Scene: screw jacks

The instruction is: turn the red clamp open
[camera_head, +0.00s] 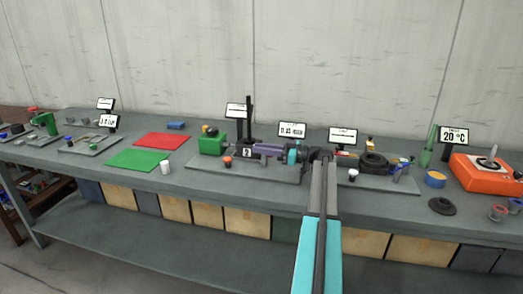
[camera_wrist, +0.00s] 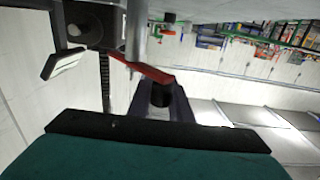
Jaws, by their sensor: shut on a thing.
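The red clamp (camera_wrist: 145,69) shows in the wrist view as a flat red lever beside a grey upright cylinder (camera_wrist: 137,30). My gripper (camera_wrist: 158,84) is shut on the lever, its dark purple fingers close together at it. In the head view my gripper (camera_head: 258,149) reaches left, level, to the dark post (camera_head: 248,120) of a jack on a grey base plate (camera_head: 205,163). The clamp cannot be made out there; my fingers and the post seem to cover it.
A green block (camera_head: 212,145) stands left of the post and an orange-topped cup (camera_head: 227,161) in front. Display signs (camera_head: 292,130) stand behind. Red (camera_head: 160,141) and green (camera_head: 137,159) mats lie left.

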